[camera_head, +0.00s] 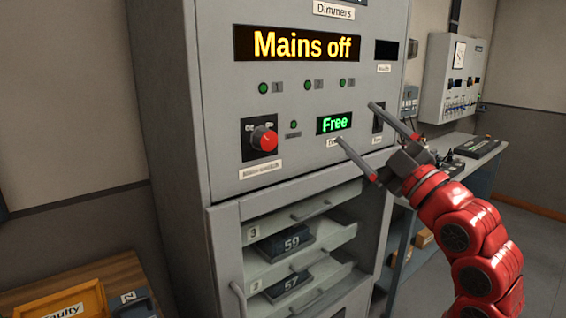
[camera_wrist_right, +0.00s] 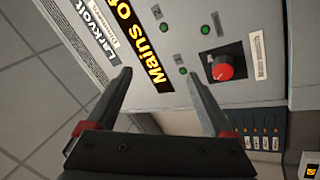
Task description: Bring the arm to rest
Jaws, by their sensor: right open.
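My right gripper (camera_head: 354,132) is open and empty, in front of the right side of the grey dimmer cabinet (camera_head: 222,100). Its red arm comes in from the lower right. One fingertip overlaps the area below the green "Free" display (camera_head: 334,122); I cannot tell whether it touches. In the right wrist view the two spread fingers of the right gripper (camera_wrist_right: 165,95) point toward the cabinet front, with nothing between them. My left gripper is in neither view.
The cabinet carries a "Mains off" display (camera_head: 303,44), a red rotary switch (camera_head: 264,139) and open shelves with modules 59 (camera_head: 284,243) and 57 (camera_head: 287,285). A yellow "Faulty" tray (camera_head: 62,300) stands lower left. A workbench (camera_head: 478,150) stands behind at right.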

